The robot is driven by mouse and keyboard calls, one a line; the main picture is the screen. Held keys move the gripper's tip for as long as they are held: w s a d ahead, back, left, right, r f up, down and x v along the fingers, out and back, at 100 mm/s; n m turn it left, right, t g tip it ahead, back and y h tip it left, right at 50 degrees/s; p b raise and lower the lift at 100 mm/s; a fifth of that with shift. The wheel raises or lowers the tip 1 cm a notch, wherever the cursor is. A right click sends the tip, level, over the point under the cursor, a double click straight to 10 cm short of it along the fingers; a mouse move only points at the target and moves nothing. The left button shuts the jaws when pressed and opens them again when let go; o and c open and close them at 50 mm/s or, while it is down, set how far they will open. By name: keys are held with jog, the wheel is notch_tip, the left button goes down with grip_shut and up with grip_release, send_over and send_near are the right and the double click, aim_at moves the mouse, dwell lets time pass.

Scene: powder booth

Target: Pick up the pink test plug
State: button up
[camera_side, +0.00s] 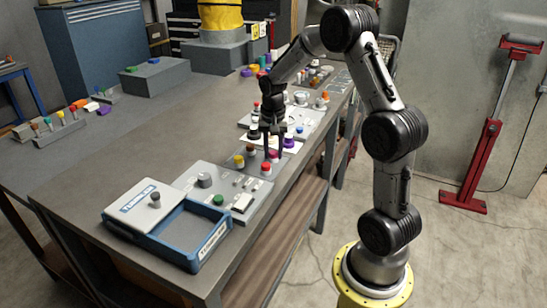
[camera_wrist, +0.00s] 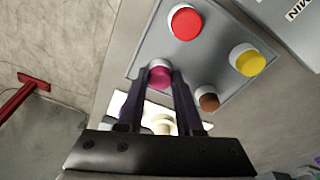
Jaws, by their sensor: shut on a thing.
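The pink test plug (camera_wrist: 160,77) is between the two dark fingertips of my gripper (camera_wrist: 161,70) in the wrist view, and the fingers are shut on it. It sits at a corner of a grey panel (camera_wrist: 196,60); I cannot tell whether it is raised off the panel. In the side view my gripper (camera_side: 273,148) points down over the back right of that panel, with the pink plug (camera_side: 274,155) at its fingertips.
Close to the pink plug on the panel are a red plug (camera_wrist: 185,23), a yellow plug (camera_wrist: 247,60) and a brown plug (camera_wrist: 208,98). A grey control box (camera_side: 215,190) and a blue tray (camera_side: 190,262) stand nearer the bench's front. The left bench (camera_side: 140,130) has bare room.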

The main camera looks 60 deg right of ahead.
grip_shut()
